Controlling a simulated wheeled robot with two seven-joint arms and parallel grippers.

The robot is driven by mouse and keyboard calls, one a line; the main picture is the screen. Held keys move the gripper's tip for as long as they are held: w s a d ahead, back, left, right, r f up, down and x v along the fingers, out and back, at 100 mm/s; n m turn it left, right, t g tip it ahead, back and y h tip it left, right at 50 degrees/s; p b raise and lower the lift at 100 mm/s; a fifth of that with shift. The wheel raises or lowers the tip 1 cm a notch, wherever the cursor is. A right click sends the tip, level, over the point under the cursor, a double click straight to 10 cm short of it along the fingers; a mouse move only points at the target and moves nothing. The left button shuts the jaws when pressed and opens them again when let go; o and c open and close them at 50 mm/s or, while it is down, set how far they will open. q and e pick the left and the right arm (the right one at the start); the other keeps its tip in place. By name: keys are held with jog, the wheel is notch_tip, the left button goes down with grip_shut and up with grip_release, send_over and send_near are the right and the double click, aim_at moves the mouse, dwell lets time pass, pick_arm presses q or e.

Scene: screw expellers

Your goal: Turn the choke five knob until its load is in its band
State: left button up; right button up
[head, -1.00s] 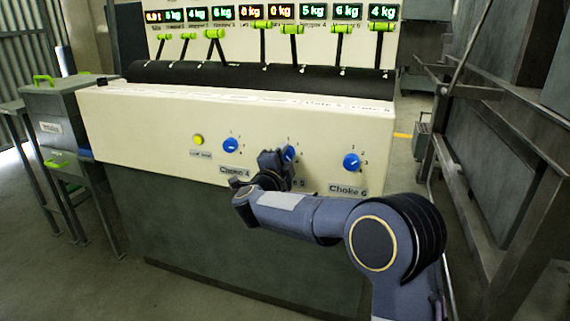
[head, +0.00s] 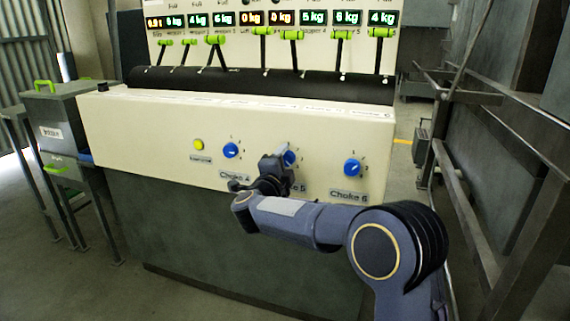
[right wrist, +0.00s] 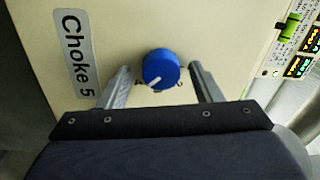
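The choke five knob (head: 289,158) is a blue round dial with a white pointer mark on the cream panel. In the head view my right gripper (head: 280,160) is in front of it and hides part of the dial and its label. In the right wrist view the same knob (right wrist: 160,68) lies between the spread fingers of my right gripper (right wrist: 158,76), with a visible gap on each side. The label "Choke 5" (right wrist: 76,50) is left of the knob there. Lit kg displays (head: 313,18) run along the top. My left gripper is not in view.
Blue knobs for Choke 4 (head: 231,150) and Choke 6 (head: 352,168) sit on either side, and a yellow button (head: 199,144) is farther left. Green-handled levers (head: 291,36) stand above the black roller. A metal frame (head: 470,200) stands at the right.

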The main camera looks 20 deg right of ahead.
jog(key=p+v, duration=0.1)
jog(key=v, duration=0.6)
jog(key=shift+s+a+p, duration=0.25)
jog(key=shift+s+p, duration=0.1)
jog(key=shift+p, duration=0.05)
